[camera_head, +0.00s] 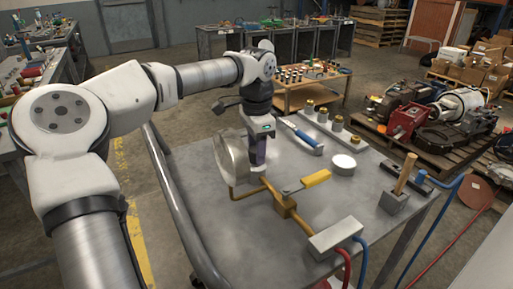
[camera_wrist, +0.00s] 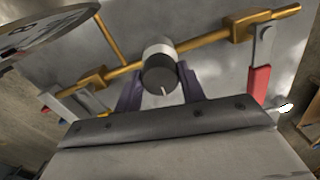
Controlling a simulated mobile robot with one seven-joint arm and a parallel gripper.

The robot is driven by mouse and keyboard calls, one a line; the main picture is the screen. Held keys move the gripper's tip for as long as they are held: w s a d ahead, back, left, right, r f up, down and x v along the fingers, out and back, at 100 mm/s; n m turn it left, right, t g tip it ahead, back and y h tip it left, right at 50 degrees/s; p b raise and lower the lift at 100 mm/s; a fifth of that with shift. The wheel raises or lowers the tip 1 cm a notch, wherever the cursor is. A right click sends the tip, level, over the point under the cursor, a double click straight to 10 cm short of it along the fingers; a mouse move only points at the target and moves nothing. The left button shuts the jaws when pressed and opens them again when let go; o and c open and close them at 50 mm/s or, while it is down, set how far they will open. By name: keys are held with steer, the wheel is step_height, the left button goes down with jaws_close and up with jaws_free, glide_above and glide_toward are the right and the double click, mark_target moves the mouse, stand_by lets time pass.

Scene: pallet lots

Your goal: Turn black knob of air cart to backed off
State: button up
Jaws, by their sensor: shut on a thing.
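The black knob (camera_wrist: 159,74) shows in the wrist view on a brass pipe (camera_wrist: 205,42), with a pale collar behind it and a white mark on its face pointing down in the picture. My gripper (camera_wrist: 160,88) has its two purple-grey fingers on either side of the knob, shut on it. In the head view my gripper (camera_head: 257,158) points down at the air cart's grey top (camera_head: 210,200), and the knob is hidden there. A round gauge (camera_head: 230,160) stands just left of the gripper; part of its dial (camera_wrist: 40,32) shows in the wrist view.
The front left top is clear.

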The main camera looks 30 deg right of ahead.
steer(key=o, duration=1)
steer(key=shift+c, duration=0.2)
steer(key=shift+r, duration=0.1)
step_height(320, 180, up, 14)
steer(key=p, duration=0.1)
steer(key=shift+f, duration=0.2)
